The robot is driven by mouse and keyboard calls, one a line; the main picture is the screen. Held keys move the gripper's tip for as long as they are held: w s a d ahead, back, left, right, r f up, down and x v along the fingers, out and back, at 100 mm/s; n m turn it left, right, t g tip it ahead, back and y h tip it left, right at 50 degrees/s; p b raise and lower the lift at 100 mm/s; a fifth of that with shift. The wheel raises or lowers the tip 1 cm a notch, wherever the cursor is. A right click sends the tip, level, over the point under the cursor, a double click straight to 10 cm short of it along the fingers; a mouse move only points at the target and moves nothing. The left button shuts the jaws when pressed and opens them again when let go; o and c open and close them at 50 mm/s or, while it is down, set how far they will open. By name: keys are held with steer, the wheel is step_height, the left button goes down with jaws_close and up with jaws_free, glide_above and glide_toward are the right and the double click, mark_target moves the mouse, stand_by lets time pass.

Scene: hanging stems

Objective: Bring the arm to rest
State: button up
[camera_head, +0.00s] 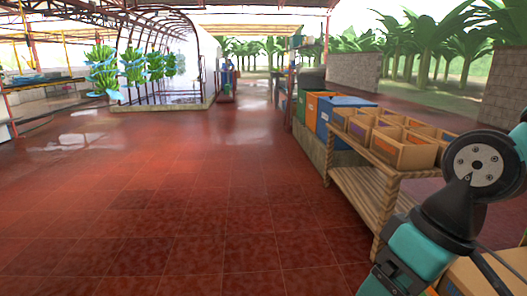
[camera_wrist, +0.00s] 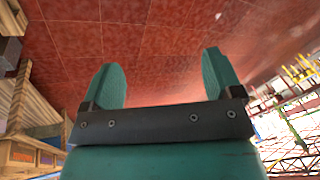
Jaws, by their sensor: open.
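My gripper (camera_wrist: 162,80) shows in the wrist view with its two teal fingers wide apart and nothing between them. Beyond the fingers is bare red tiled floor. In the head view part of my teal and black arm is at the lower right, beside the wooden shelf; the gripper's fingers are not seen there. Hanging green stems (camera_head: 103,70) with blue pieces between the leaves are at the far left, well away from my arm.
A wooden shelf (camera_head: 362,190) with several small wooden boxes (camera_head: 408,150) stands at the right, close to my arm. Blue and orange bins (camera_head: 343,108) stand behind it. An arched metal frame (camera_head: 165,30) is at the back left. The red tiled floor (camera_head: 170,210) is clear at left and centre.

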steer(key=s+a+r+n+p, duration=0.1)
steer(key=s+a+r, duration=0.15)
steer(key=s, duration=0.25)
step_height(320, 180, up, 22)
steer(key=d+p, duration=0.1)
steer(key=p, duration=2.1)
steer(key=shift+w, duration=0.2)
